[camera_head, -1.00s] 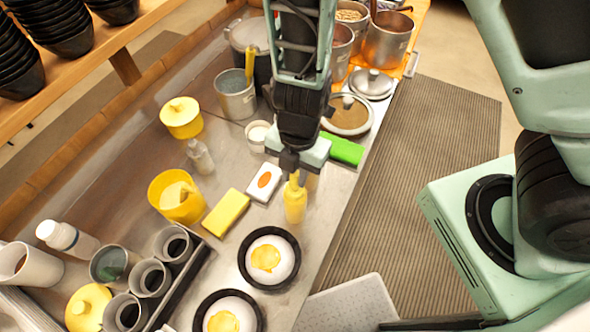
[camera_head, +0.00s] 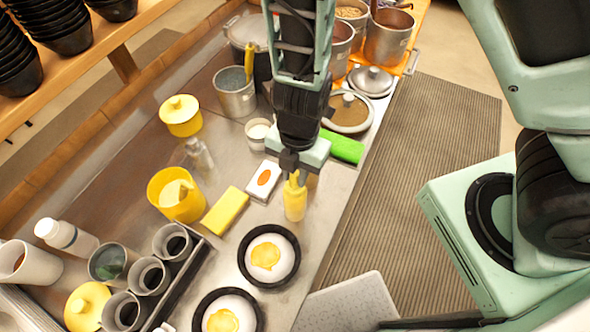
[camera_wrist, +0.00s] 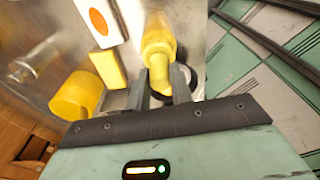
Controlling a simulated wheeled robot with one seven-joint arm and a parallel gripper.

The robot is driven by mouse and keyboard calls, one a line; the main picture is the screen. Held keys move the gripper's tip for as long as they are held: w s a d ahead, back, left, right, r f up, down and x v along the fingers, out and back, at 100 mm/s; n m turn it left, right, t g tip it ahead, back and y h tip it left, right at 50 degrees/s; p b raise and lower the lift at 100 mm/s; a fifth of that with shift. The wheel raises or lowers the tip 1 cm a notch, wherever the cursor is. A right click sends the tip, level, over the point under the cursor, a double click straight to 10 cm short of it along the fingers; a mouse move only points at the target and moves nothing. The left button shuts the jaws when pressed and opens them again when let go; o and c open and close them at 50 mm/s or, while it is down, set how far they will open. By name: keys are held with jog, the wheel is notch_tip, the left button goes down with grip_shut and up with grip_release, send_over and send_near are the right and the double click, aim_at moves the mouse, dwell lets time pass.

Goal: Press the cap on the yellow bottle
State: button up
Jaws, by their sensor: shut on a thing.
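The yellow bottle (camera_head: 295,203) stands upright on the metal counter, close to its right edge. It also shows in the wrist view (camera_wrist: 158,42). My gripper (camera_head: 293,181) is above the bottle, with its fingers around the bottle's yellow cap (camera_wrist: 159,68). In the wrist view my gripper (camera_wrist: 160,85) is shut on the cap, one finger on each side. The cap sits at the bottle's top; whether it is fully seated cannot be told.
Two black bowls with white and yellow contents (camera_head: 298,258) (camera_head: 262,318) are in front of the bottle. A yellow block (camera_head: 225,211), a white box (camera_head: 263,180) and a yellow tub (camera_head: 158,200) are to the left. A green block (camera_head: 343,147) lies behind.

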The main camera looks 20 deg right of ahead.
jog(key=shift+f, duration=0.2)
jog(key=o, duration=1.2)
jog(key=shift+o, duration=0.2)
jog(key=shift+r, duration=0.1)
notch_tip(320, 180, up, 6)
jog(key=p, duration=0.8)
jog(key=shift+r, duration=0.25)
jog(key=shift+f, duration=0.1)
grip_shut()
